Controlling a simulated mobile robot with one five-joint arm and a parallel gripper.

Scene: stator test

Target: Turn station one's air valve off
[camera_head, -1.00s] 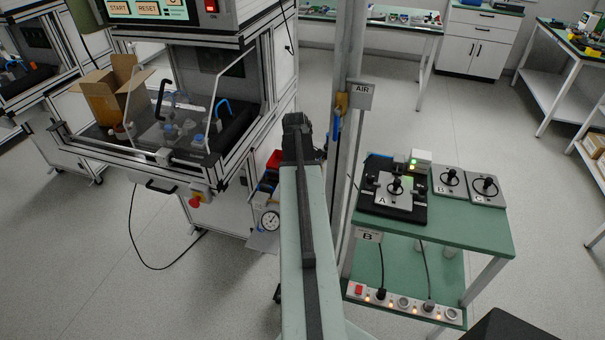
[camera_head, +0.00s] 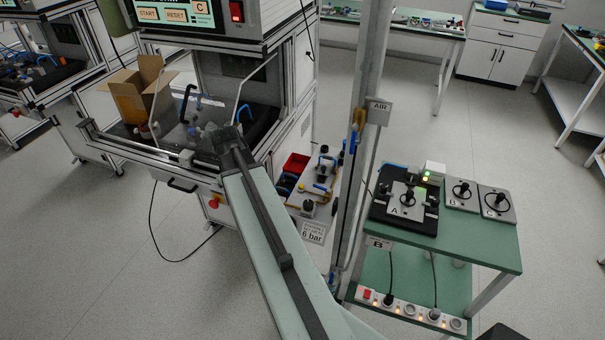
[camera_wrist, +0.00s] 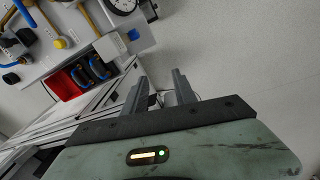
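A grey air panel (camera_head: 314,202) with blue-handled fittings and a "6 bar" sign (camera_head: 312,233) stands between the machine and the pole. In the wrist view the panel (camera_wrist: 88,30) is at the upper left, with yellow pipes, a blue handle (camera_wrist: 12,64), a yellow knob (camera_wrist: 60,43) and part of a gauge (camera_wrist: 122,4). I cannot tell which fitting is station one's air valve. My gripper (camera_wrist: 160,88) shows two fingers apart with nothing held between them, clear of the panel. In the head view my arm ends in front of the machine, left of the panel; its fingers are hidden.
A pole with an AIR sign (camera_head: 378,111) stands right of the panel. A green table (camera_head: 465,238) with plates A, B and C is further right. A red bin (camera_head: 296,164) sits beside the panel and shows in the wrist view (camera_wrist: 62,86). Floor is open behind.

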